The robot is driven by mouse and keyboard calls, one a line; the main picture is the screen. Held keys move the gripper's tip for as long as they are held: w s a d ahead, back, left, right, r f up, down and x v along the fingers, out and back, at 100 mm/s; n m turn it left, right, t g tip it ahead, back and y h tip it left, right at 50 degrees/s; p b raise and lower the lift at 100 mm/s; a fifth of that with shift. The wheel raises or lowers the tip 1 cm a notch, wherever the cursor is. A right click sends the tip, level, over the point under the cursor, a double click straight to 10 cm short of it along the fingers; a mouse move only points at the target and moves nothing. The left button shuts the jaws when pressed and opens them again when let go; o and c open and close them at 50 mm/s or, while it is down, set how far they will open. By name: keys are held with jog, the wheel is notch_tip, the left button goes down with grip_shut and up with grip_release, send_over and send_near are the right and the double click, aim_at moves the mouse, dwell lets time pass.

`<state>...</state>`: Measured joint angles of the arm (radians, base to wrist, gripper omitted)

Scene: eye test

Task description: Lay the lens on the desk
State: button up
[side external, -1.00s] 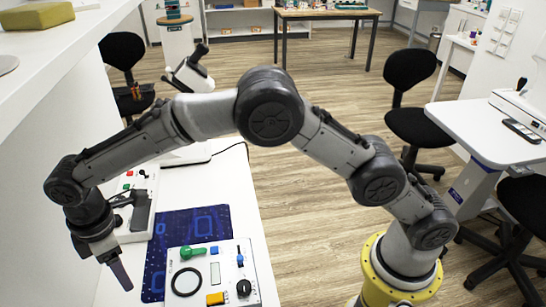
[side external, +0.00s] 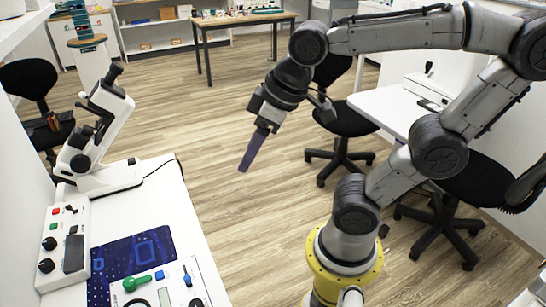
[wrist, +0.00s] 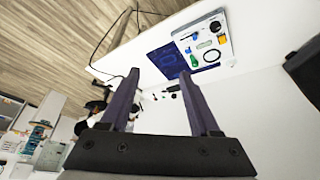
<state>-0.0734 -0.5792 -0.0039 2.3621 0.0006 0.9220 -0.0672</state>
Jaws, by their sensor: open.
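No thing in view is plainly a lens. A black ring (wrist: 211,56) and a small pale rectangle (wrist: 205,45) lie on a white panel (wrist: 184,33); I cannot tell whether either is the lens. In the side view the panel (side external: 165,297) is cut off by the bottom edge. The white desk (side external: 178,208) carries this panel. My gripper (side external: 243,169) hangs right of the desk, above the floor, with fingers pointing down. In the wrist view my gripper (wrist: 159,74) has its two fingers apart, with nothing between them.
On the desk are a white microscope (side external: 104,125), a control box with knobs (side external: 75,240) and a dark blue mat (side external: 130,258). A green-handled piece (side external: 137,283) lies on the panel. Black chairs (side external: 345,120) stand to the right. Open floor lies below my gripper.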

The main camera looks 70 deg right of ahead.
jog(key=shift+m+t, duration=0.3)
jog(key=shift+m, duration=0.5)
jog(key=s, duration=0.1)
jog(key=s+d+f, duration=0.1)
jog(key=s+f, duration=0.1)
jog(key=s, duration=0.1)
jog(key=shift+d+f, duration=0.1)
jog(key=shift+d, duration=0.15)
